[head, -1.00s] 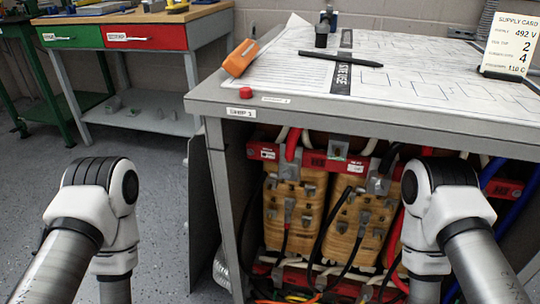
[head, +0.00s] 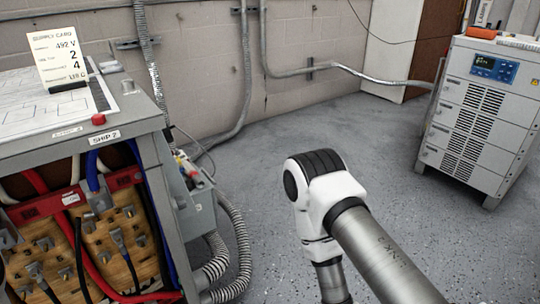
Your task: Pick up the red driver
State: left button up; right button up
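I cannot make out a red driver in the head view. An orange object (head: 482,33) lies on top of the grey cabinet at the far right; it is too small to tell what it is. One of my arms comes in from the lower right, and its end runs below the picture. Neither of my grippers is in view.
The workbench (head: 151,147) at left carries a supply card (head: 57,57), paper sheets and a red button (head: 98,119), with the transformer underneath. The grey cabinet (head: 477,115) with a blue display stands at right. Floor between is clear; corrugated conduits (head: 240,240) hang beside the workbench.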

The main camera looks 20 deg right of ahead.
aim_at(190, 170)
jog(key=l+z, duration=0.1)
jog(key=i+l+u, duration=0.45)
jog(key=l+u, duration=0.3)
jog(key=i+l+u, duration=0.15)
jog(key=l+u, duration=0.2)
jog(key=l, duration=0.2)
jog(key=l+u, duration=0.35)
jog(key=l, duration=0.15)
jog(key=l+u, duration=0.4)
jog(key=l, duration=0.2)
jog(key=i, duration=0.05)
